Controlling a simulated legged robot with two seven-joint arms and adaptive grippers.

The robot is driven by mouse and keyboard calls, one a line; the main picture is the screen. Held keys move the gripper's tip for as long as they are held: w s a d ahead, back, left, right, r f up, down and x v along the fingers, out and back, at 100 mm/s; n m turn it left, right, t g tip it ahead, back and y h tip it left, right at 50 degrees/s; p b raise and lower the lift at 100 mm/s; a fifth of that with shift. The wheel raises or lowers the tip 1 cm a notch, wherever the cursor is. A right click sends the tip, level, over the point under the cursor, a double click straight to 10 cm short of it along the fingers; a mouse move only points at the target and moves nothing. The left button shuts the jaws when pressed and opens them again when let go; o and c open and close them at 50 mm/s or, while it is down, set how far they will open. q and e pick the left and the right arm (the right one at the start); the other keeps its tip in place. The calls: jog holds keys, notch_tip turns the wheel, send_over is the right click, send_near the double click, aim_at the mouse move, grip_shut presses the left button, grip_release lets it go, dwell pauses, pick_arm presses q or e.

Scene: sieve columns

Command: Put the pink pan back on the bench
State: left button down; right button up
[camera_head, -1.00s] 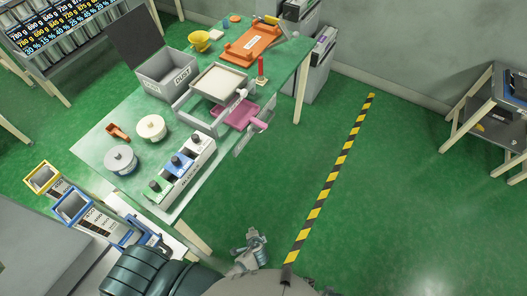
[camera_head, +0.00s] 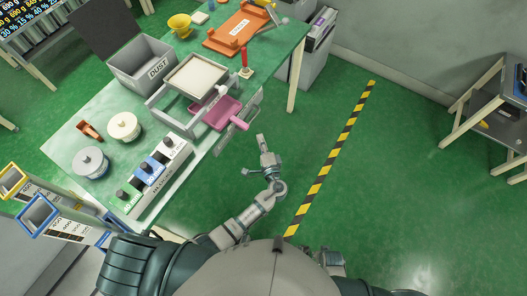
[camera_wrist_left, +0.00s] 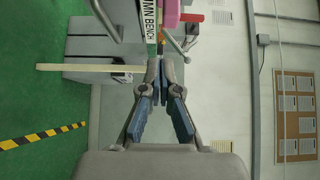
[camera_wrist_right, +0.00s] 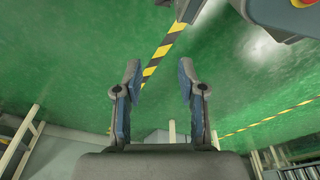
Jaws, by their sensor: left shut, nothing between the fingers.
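The pink pan (camera_head: 222,114) sits low in the grey sieve frame on the bench (camera_head: 75,130), partly under a cream tray (camera_head: 196,77). Its handle (camera_head: 239,123) sticks out past the bench's near right edge. A pink part, likely the pan (camera_wrist_left: 170,13), shows at the top of the left wrist view. My left gripper (camera_head: 262,142) is off the bench edge, below and right of the handle, apart from it. In the left wrist view its fingers (camera_wrist_left: 161,66) are together and empty. My right gripper (camera_wrist_right: 160,70) is open and empty over green floor.
Open floor with a striped line (camera_head: 335,150) lies to the right.

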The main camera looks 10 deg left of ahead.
pick_arm(q)
jog(key=a, duration=0.1)
jog(key=w+a, duration=0.1)
jog(key=a, duration=0.2)
jog(key=shift+w+a+p, duration=0.1)
jog(key=shift+w+p, duration=0.15)
jog(key=shift+p, duration=0.15)
pick_arm(e)
jog(key=shift+s+f, duration=0.5)
jog(key=shift+f, duration=0.4)
pick_arm(q)
jog(key=shift+a, duration=0.1)
jog(key=shift+w+a+b, duration=0.15)
jog(key=shift+w+a, duration=0.15)
jog(key=shift+a, duration=0.65)
jog(key=shift+w+a+b, duration=0.2)
jog(key=shift+w+a, duration=0.1)
jog(key=shift+a, duration=0.6)
jog(key=shift+w+a+b, duration=0.15)
jog(key=shift+w+a, duration=0.15)
jog(key=shift+a, duration=0.65)
pick_arm(e)
jog(key=shift+w+r, duration=0.35)
jog(key=shift+r, duration=0.25)
jog(key=shift+w+r, duration=0.3)
jog(key=shift+r, duration=0.25)
